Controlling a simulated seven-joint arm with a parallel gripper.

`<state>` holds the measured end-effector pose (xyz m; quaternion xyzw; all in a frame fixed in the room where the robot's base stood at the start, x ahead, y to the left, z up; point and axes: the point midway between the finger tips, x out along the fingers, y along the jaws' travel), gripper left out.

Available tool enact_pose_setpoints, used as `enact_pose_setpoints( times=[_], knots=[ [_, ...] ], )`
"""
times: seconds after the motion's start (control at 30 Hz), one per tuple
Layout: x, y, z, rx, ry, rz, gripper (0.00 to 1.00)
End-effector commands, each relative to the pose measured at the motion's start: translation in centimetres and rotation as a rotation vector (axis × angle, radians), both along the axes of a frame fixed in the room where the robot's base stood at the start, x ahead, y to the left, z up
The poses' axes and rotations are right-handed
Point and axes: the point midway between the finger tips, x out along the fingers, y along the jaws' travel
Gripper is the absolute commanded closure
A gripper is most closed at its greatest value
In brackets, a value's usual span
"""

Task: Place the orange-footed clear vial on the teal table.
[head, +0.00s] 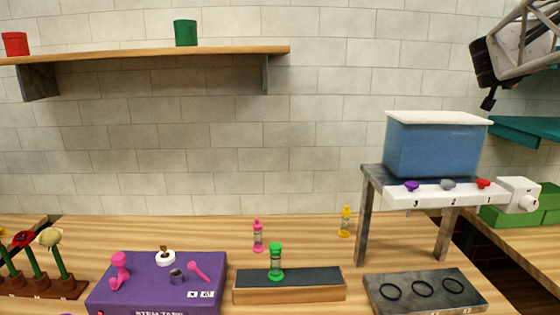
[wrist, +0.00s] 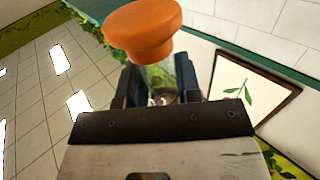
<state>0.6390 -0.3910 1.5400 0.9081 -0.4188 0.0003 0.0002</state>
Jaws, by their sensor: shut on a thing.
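My gripper (wrist: 158,90) is shut on the orange-footed clear vial (wrist: 145,30) in the wrist view. The vial's wide orange foot points away from the palm, and its clear body sits between the two dark fingers. Green shows in or through the clear body; I cannot tell which. The vial's other end is hidden by the gripper. In the head view, part of my arm shows at the top right, but the vial cannot be made out there. A teal surface (head: 528,128), apparently the teal table, shows at the right edge below my arm, partly cut off.
A blue tank (head: 435,145) with a white lid stands on a grey stand (head: 364,215), left of the teal surface. A white device (head: 516,194) and green boxes (head: 549,205) are below it.

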Motion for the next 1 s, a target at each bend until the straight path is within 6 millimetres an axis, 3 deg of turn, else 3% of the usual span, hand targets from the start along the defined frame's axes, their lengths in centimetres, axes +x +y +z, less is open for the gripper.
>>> enact_pose_setpoints(
  times=[0.1, 0.6, 1.0],
  knots=[
    [0.4, 3.4, 0.2, -0.001, -0.001, 0.050, 1.00],
    [0.0, 16.5, 0.6, 0.000, -0.001, 0.263, 1.00],
    [-0.8, 23.5, 0.2, -0.001, 0.000, 0.402, 1.00]
  ],
)
